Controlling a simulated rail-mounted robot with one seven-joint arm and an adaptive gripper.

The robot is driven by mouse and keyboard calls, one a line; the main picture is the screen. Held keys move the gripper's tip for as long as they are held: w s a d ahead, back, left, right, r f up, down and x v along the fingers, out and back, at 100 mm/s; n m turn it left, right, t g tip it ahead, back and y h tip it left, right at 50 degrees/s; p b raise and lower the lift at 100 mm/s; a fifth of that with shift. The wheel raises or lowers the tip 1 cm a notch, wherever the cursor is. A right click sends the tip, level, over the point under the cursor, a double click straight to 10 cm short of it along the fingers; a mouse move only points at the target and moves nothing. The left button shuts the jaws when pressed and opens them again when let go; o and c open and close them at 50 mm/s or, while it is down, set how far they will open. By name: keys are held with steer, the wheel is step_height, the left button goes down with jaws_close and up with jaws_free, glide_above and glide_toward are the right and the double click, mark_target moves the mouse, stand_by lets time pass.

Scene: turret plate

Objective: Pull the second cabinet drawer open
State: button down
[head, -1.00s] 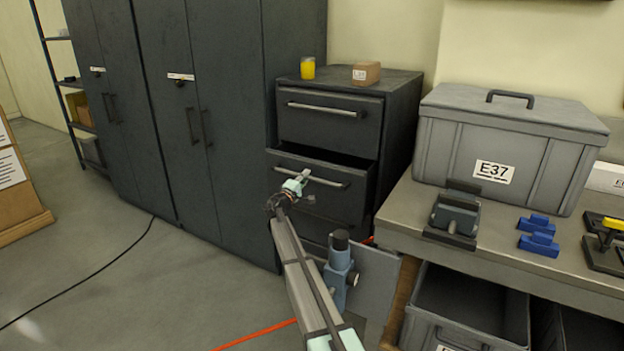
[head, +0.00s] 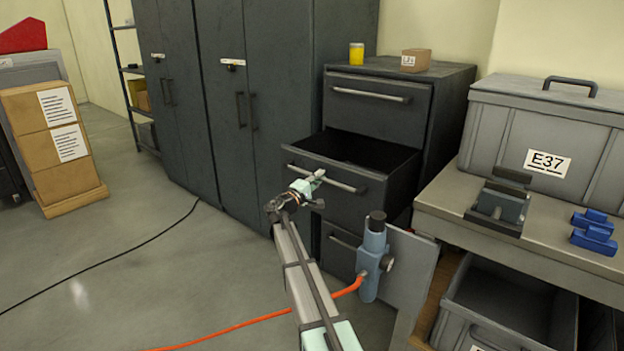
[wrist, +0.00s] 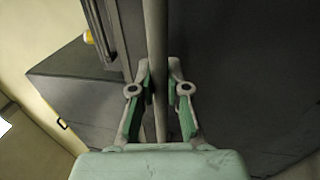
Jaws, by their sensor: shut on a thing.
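The dark grey drawer cabinet (head: 450,110) stands right of the tall lockers. Its second drawer (head: 350,207) is pulled well out, and its dark inside shows from above. The drawer's bar handle (head: 345,185) runs across the front, and it also shows in the wrist view as a long grey bar (wrist: 155,40). My gripper (head: 316,178) is at the left part of this handle. In the wrist view, my gripper's fingers (wrist: 159,92) close on either side of the bar. The top drawer (head: 380,108) and the lower drawer (head: 342,240) are shut.
A yellow cup (head: 356,54) and a small cardboard box (head: 415,60) stand on the cabinet. A workbench (head: 450,205) with a grey E37 crate (head: 500,130) is at the right. A blue-grey device (head: 373,255) stands close right of my arm. Floor at left is largely clear, with cables.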

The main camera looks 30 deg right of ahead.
steer(key=c, duration=1.1)
jaws_free()
steer(key=shift+c, duration=0.2)
steer(key=shift+a, duration=0.1)
steer(key=v, duration=1.2)
